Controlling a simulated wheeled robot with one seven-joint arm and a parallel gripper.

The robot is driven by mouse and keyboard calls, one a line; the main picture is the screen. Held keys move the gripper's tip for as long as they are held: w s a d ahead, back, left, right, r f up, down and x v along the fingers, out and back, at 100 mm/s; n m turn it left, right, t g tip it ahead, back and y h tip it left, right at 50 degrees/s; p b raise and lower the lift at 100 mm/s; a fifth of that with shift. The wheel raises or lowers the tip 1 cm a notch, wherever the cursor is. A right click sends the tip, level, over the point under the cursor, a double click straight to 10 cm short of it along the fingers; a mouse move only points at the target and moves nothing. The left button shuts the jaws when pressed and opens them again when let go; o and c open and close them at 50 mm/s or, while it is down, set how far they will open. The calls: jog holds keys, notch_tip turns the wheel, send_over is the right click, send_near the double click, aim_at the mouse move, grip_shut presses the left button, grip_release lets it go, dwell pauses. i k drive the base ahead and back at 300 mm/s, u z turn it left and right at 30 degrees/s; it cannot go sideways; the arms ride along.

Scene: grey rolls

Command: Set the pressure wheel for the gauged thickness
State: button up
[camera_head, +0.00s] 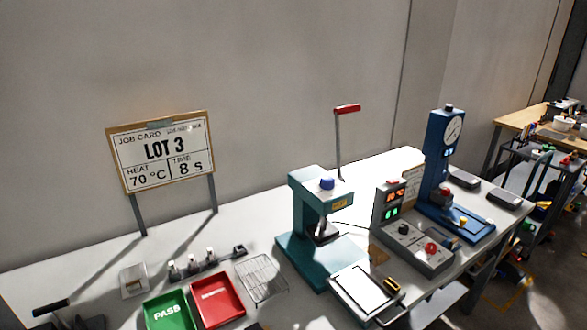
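A teal press (300,235) stands mid-table with a blue round knob (327,183) on its top, possibly the pressure wheel. Its lever with a red grip (347,108) stands up behind. A blue column gauge (437,165) with a round white dial (453,131) stands to the right; the dial reading is too small to tell. A job card (162,150) on a stand reads LOT 3, heat 70 °C, time 8 s. A grey control box (412,246) carries a red display, a green display and knobs; their digits are hard to read. My gripper is not in view.
A green tray (170,312) marked PASS and a red tray (217,299) lie in front left. A wire rack (262,278) lies left of the press. A white-topped plate (364,290) lies before it. Dark blocks (503,198) lie by the gauge. Another bench stands far right.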

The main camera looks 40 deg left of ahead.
aim_at(328, 182)
jog(key=u, duration=1)
jog(key=i, duration=0.85)
jog(key=u, duration=0.9)
